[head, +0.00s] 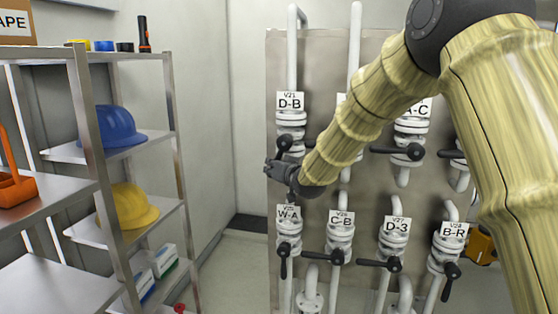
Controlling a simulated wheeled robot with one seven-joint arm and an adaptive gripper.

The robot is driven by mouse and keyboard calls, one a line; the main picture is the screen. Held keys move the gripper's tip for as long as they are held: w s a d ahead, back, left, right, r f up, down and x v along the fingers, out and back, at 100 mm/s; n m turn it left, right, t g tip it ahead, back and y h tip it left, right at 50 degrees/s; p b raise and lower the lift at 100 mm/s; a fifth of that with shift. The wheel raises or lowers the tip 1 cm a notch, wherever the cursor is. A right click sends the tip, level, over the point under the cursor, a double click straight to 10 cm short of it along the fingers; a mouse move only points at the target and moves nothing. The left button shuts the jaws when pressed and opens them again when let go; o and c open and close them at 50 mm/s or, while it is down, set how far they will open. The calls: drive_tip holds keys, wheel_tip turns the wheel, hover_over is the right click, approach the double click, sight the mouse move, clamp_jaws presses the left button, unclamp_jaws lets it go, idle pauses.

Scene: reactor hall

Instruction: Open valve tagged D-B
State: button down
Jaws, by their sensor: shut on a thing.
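The valve tagged D-B (291,118) is a white flanged valve on a vertical white pipe, at the upper left of the panel. Its tag (290,101) reads V21 D-B. Its dark handle (284,144) shows just below the valve body and points down and to the left. My gripper (272,169) is at the handle's lower end, just below the valve, and is shut on the handle. My wrist and the gripper hide part of the handle and the pipe below it.
Valve W-A (288,226) sits close below my gripper. Valves C-B (340,233), D-3 (395,239) and B-R (449,248) continue that row. Valve A-C (412,126) is partly behind my arm. A metal shelf (91,160) with helmets stands at left; the floor between is clear.

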drive_tip(key=shift+s+d+f+n+g+h+p, duration=0.15)
drive_tip(key=shift+d+n+g+h+p, duration=0.2)
drive_tip(key=shift+d+n, duration=0.15)
drive_tip(key=shift+s+d+f+n+g+h+p, duration=0.2)
drive_tip(key=shift+d+n+g+h+p, duration=0.1)
drive_tip(key=shift+d+n+h, duration=0.25)
drive_tip(key=shift+s+d+f+n+g+h+p, duration=0.15)
drive_tip(key=shift+d+n+g+h+p, duration=0.15)
drive_tip(key=shift+d, duration=0.35)
drive_tip(key=c, duration=1.3)
unclamp_jaws()
drive_tip(key=shift+d, duration=0.1)
drive_tip(key=shift+r, duration=0.1)
drive_tip(key=v, duration=1.2)
